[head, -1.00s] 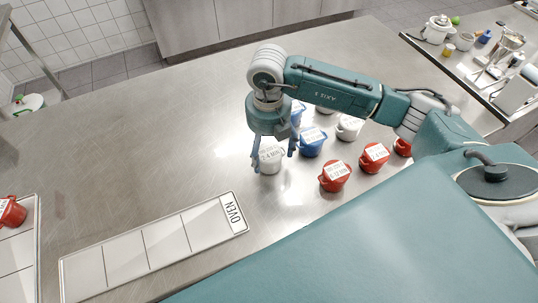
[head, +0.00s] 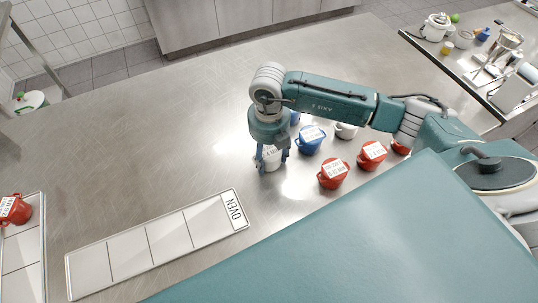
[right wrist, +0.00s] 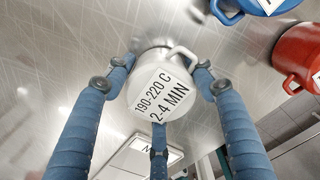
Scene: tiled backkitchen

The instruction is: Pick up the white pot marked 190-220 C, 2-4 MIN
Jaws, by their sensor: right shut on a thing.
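The white pot (head: 271,157) marked 190-220 C, 2-4 MIN stands on the steel table in the head view, partly hidden by my right gripper (head: 272,163). In the right wrist view the white pot (right wrist: 160,92) shows its label clearly, with a handle at its upper right. The blue fingers of my right gripper (right wrist: 160,88) are closed around the pot from several sides. I cannot tell whether the pot's base is clear of the table. My left gripper is not in view.
Red pots (head: 333,174) and a blue pot (head: 310,140) stand close by on the right. A white tray marked OVEN (head: 128,262) lies at the front left with empty cells. Another tray at far left holds a red pot (head: 14,210). The table's left middle is clear.

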